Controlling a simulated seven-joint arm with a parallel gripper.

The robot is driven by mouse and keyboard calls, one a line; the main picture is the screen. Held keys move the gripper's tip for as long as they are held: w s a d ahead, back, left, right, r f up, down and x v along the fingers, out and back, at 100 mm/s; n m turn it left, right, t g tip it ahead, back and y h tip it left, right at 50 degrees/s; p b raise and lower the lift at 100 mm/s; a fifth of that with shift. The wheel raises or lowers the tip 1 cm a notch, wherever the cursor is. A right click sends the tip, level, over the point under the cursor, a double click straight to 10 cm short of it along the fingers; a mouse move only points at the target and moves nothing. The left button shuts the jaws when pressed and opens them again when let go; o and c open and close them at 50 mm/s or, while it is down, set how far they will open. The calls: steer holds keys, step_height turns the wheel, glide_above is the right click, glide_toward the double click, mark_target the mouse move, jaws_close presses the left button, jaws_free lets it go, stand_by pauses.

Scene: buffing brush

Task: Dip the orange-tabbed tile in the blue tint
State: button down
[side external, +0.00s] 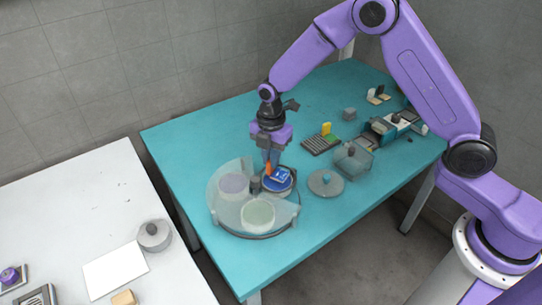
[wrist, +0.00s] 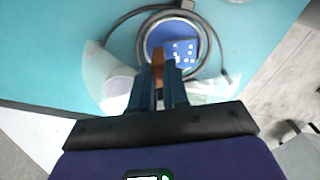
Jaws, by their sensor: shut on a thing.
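My gripper (side external: 271,158) is shut on the orange tab (side external: 268,169) of a tile, seen between the fingers in the wrist view (wrist: 158,62). The tile (wrist: 180,52) is blue with white spots and lies at the mouth of the round blue tint pot (side external: 280,186). The pot's pale rim (wrist: 202,40) surrounds the tile in the wrist view. I cannot tell how deep the tile sits or whether it touches the tint. The pot stands at the open side of a round carousel with a clear cover (side external: 219,190).
Under the cover are a lavender pot (side external: 234,184) and a pale green pot (side external: 258,213). A clear box (side external: 353,161), slotted rack (side external: 321,144) and a device (side external: 391,125) stand behind. The teal table's left rear is clear.

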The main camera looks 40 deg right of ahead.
stand_by(0.5)
steer(key=shift+r, duration=2)
